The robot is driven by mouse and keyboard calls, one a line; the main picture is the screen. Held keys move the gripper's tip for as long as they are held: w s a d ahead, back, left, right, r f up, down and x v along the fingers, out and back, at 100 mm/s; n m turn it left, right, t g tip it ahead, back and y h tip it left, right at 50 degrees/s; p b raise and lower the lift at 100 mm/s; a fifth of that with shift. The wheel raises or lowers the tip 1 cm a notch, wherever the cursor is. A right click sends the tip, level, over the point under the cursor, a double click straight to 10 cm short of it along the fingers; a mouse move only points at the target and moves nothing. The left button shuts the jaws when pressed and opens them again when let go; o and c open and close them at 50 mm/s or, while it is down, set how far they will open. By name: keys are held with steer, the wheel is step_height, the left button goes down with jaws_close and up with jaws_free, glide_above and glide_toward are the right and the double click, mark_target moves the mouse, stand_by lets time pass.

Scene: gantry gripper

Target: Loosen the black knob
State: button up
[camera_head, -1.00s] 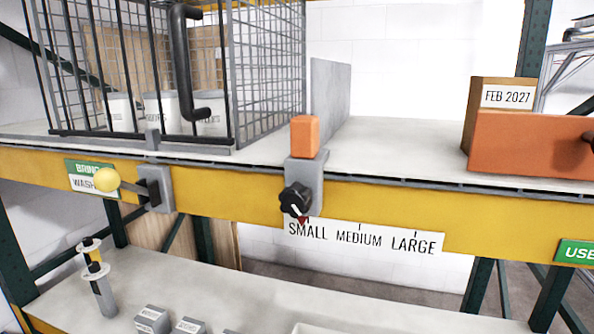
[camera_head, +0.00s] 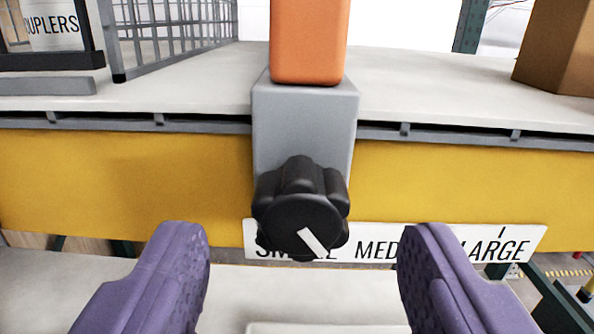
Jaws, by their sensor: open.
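The black knob (camera_head: 290,195) is lobed, with a white line on its face that points down and to the right. It sits on the front of a grey block (camera_head: 322,125) on the yellow beam. An orange block (camera_head: 310,40) stands on top of the grey block. My gripper (camera_head: 303,265) is open, with one purple finger low on the left and the other low on the right. The knob lies ahead of and between the fingers, and neither finger appears to touch it.
A white label strip (camera_head: 440,240) with size words runs behind and right of the knob, and the knob hides part of it. The yellow beam (camera_head: 110,180) spans the view. A wire cage (camera_head: 175,40) stands upper left, and a brown box (camera_head: 560,50) upper right.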

mark_target(302, 210)
steer(key=shift+w, duration=1.25)
steer(key=c, duration=1)
steer(key=shift+c, duration=0.2)
